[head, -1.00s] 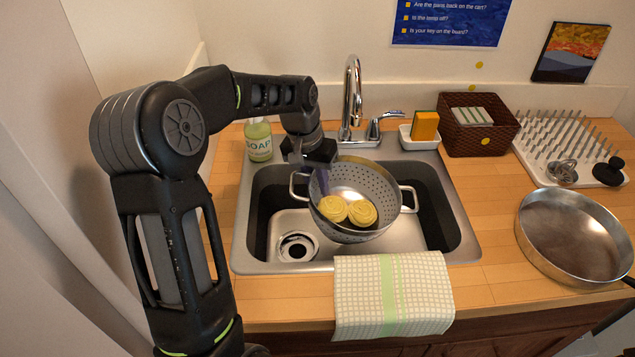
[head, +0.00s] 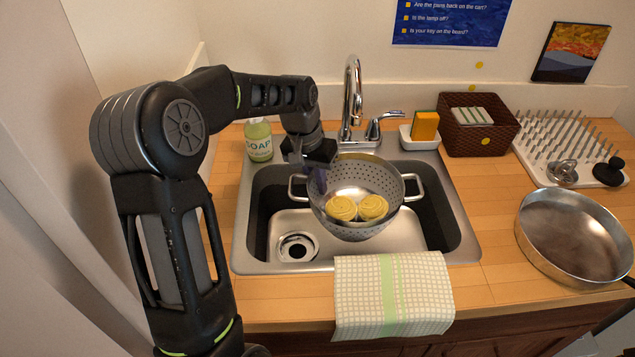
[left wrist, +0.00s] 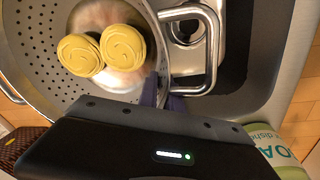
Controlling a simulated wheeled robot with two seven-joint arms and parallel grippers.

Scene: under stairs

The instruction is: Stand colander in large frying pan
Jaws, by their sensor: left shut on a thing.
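The metal colander (head: 384,182), perforated and with two loop handles, is over the sink basin with two yellow coiled nests (head: 357,208) inside it. My left gripper (head: 319,180) is shut on the colander's rim at its back left, near the left handle. The left wrist view shows the fingers (left wrist: 154,94) at the rim of the colander (left wrist: 38,62), beside a handle. Whether the colander's bottom touches the basin is hidden. The large frying pan (head: 570,236) lies on the counter at the right, empty. My right gripper is not in view.
The faucet (head: 352,98) rises behind the colander. A soap bottle (head: 259,141) stands left of it, and a sponge holder (head: 419,138), a brown basket (head: 480,125) and a peg rack (head: 570,145) stand right. A towel (head: 393,295) hangs over the front edge. Counter between sink and pan is clear.

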